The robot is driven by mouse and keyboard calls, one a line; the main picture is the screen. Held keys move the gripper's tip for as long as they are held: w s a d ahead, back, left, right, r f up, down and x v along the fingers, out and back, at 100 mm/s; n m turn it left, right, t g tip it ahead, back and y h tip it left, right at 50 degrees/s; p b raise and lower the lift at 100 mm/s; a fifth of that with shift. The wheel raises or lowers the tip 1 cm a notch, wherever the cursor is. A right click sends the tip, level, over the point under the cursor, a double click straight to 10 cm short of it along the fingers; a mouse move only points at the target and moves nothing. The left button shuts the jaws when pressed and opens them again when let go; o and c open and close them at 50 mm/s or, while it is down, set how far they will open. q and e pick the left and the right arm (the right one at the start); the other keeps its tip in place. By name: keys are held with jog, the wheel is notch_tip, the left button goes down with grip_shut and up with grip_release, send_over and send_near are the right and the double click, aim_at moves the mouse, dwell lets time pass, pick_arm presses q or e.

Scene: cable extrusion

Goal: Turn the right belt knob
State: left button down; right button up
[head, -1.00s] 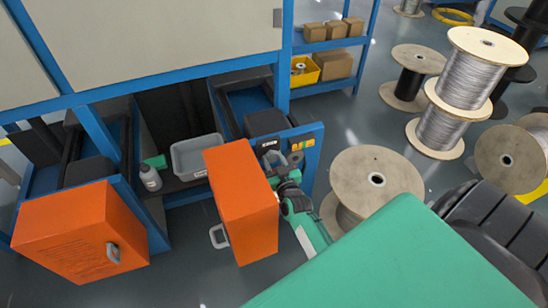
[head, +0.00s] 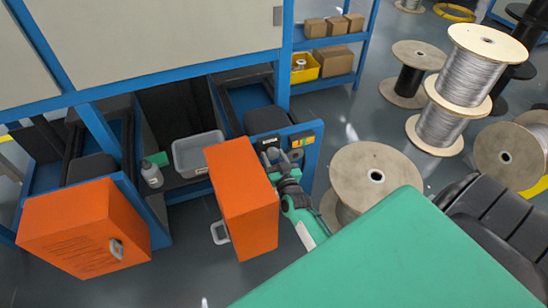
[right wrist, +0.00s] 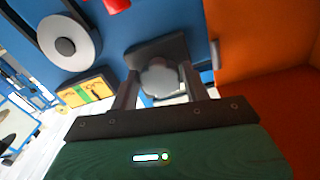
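The right belt knob (right wrist: 160,78) is a grey lobed knob on a dark square mount on the blue panel, in the right wrist view. My right gripper (right wrist: 160,80) has its two dark fingers on either side of the knob. Small gaps seem to show between the fingers and the knob, so it looks open around it. In the head view my right gripper (head: 277,160) is at the blue panel (head: 308,165), just right of an orange door, and largely hides the knob. My left gripper is not in view.
The orange door (head: 243,200) stands close to the left of my right gripper. Another orange door (head: 80,230) is at far left. A grey bin (head: 197,153) and a bottle (head: 151,174) sit inside the machine. A wooden spool (head: 376,177) stands to the right.

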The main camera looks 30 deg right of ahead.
jog(key=shift+o, duration=1)
jog(key=shift+s+a, duration=0.1)
jog(key=shift+s, duration=0.15)
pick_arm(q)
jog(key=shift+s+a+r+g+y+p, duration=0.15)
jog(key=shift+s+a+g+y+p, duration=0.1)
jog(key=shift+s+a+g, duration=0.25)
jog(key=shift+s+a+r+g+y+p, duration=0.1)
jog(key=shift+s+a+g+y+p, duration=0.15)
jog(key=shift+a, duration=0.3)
pick_arm(e)
jog(key=v, duration=0.7)
jog(key=shift+s, duration=0.1)
